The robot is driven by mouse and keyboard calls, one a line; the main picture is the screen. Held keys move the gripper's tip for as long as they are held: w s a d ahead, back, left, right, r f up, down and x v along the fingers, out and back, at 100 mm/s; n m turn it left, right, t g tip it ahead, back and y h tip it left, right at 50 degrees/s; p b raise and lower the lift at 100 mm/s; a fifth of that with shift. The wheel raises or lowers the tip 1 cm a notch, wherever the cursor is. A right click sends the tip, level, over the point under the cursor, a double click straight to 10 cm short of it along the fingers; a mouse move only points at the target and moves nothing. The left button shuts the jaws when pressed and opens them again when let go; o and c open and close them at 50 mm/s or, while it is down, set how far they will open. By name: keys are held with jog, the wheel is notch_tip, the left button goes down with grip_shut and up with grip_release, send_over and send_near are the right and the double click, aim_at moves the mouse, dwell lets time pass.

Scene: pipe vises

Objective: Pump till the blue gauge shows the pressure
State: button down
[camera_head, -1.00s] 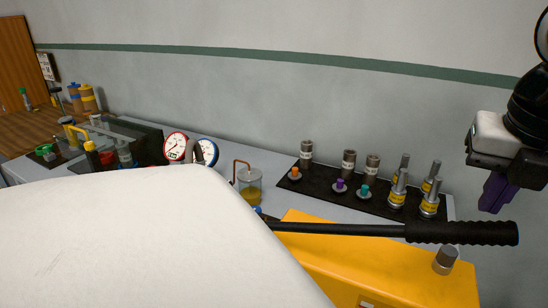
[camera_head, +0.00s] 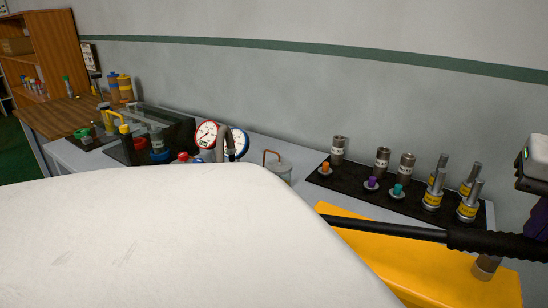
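The blue-rimmed gauge (camera_head: 238,143) stands on the bench, partly hidden behind the red-rimmed gauge (camera_head: 208,135) and a dark curved pipe; I cannot read its needle. The pump handle (camera_head: 390,229) is a long black bar with a ribbed grip, lying nearly level over the yellow pump body (camera_head: 420,265). My gripper (camera_head: 536,190) is at the right edge, above the grip end of the handle and mostly cut off by the frame. Its dark purple fingers show only in part, and I cannot tell whether they are open or touch the handle.
My large white body part hides the lower left. A black mat (camera_head: 345,185) holds grey cylinders, small coloured plugs and yellow-banded metal fittings. A wooden table and shelf (camera_head: 45,60) are at the far left.

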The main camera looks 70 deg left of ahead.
jog(key=f, duration=0.1)
jog(key=b, duration=0.1)
jog(key=f, duration=0.1)
jog(key=shift+w+d+f+b, duration=0.2)
jog(key=shift+d+f+b, duration=0.05)
jog(key=shift+f+b, duration=0.1)
jog(key=r+p, duration=0.1)
jog(key=a+r+p, duration=0.1)
jog(key=r, duration=0.1)
jog(key=s+r+p, duration=0.1)
jog(key=r+p, duration=0.1)
jog(key=shift+a+r, duration=0.15)
jog(key=shift+w+r, duration=0.1)
jog(key=shift+r, duration=0.1)
notch_tip(320, 180, up, 5)
jog(key=p, duration=0.4)
